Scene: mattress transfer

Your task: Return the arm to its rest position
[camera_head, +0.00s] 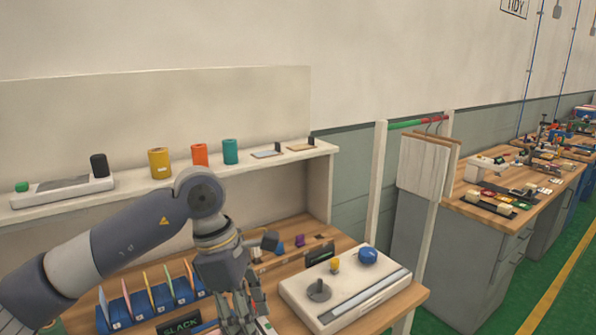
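My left arm comes in from the left and bends down over the wooden workbench (345,243). My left gripper (246,318) points down at the bench's front, between a blue rack (158,303) and a white box-shaped device (345,288). Its fingertips are near the bottom edge of the picture, and I cannot tell how far apart they are or whether anything is between them. My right gripper is not in view.
The white device carries a blue dome and a grey knob. A shelf (325,149) above holds yellow, orange and teal cylinders. A white post frame (377,185) stands right of the bench. Further benches (480,215) line the wall; green floor (560,290) is open at right.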

